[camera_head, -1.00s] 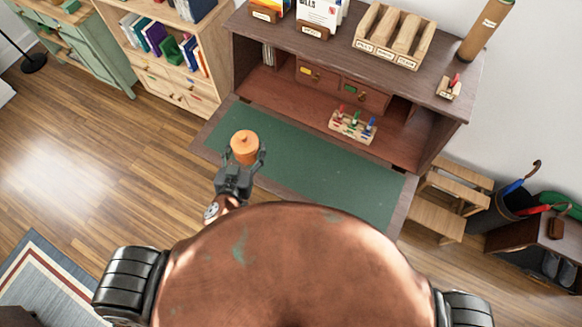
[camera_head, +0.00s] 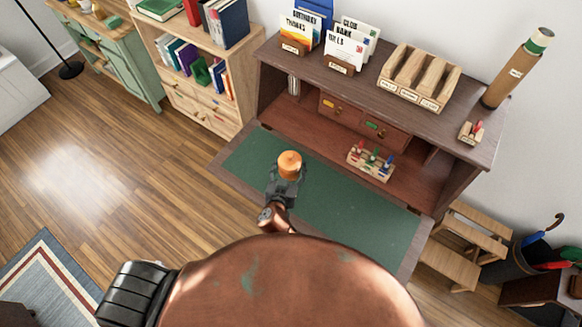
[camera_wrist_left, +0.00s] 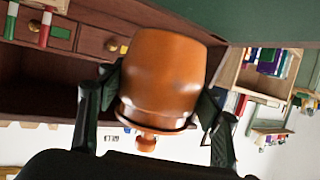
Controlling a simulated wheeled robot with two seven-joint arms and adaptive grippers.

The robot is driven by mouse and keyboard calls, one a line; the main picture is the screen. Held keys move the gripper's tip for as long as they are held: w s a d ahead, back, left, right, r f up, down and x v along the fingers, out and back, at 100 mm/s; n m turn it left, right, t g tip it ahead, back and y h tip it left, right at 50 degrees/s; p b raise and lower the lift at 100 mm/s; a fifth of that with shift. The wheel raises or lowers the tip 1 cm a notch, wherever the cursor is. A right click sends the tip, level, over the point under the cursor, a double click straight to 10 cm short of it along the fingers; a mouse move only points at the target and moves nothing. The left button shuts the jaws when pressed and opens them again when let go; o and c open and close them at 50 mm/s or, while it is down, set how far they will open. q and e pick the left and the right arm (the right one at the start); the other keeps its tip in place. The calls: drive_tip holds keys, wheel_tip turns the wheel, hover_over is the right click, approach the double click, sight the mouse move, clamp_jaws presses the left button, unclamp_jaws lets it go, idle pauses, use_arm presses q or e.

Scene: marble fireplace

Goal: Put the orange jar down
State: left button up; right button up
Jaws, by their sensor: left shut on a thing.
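The orange jar (camera_head: 289,163), with a knobbed lid, is in my left gripper (camera_head: 284,179) over the desk's green writing surface (camera_head: 330,206). In the left wrist view the jar (camera_wrist_left: 165,75) fills the middle, between the two dark fingers of my left gripper (camera_wrist_left: 158,100). The fingers are shut on its sides. The head view looks down on it, so I cannot tell whether its base touches the surface. My right gripper is not in view.
The desk's upper shelf holds card holders (camera_head: 338,66), a wooden sorter (camera_head: 419,78) and a cardboard tube (camera_head: 517,70). A small rack with coloured pieces (camera_head: 371,162) stands in the desk's recess. The green surface right of the jar is clear. A bookcase (camera_head: 196,65) stands left.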

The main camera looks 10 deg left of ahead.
use_arm(q)
drive_tip(key=w+f, duration=0.1)
drive_tip(key=f, duration=0.1)
drive_tip(key=w+a+f, duration=0.1)
drive_tip(key=w+f, duration=0.1)
drive_tip(key=w+a+f+b, duration=0.1)
drive_tip(key=w+f, duration=0.1)
drive_tip(key=shift+w+a, duration=0.15)
drive_tip(key=shift+w, duration=0.1)
drive_tip(key=shift+w+f+b, duration=0.15)
drive_tip(key=shift+f+b, duration=0.3)
drive_tip(key=shift+f, duration=1.3)
drive_tip(key=shift+f, duration=0.1)
drive_tip(key=o, duration=2.1)
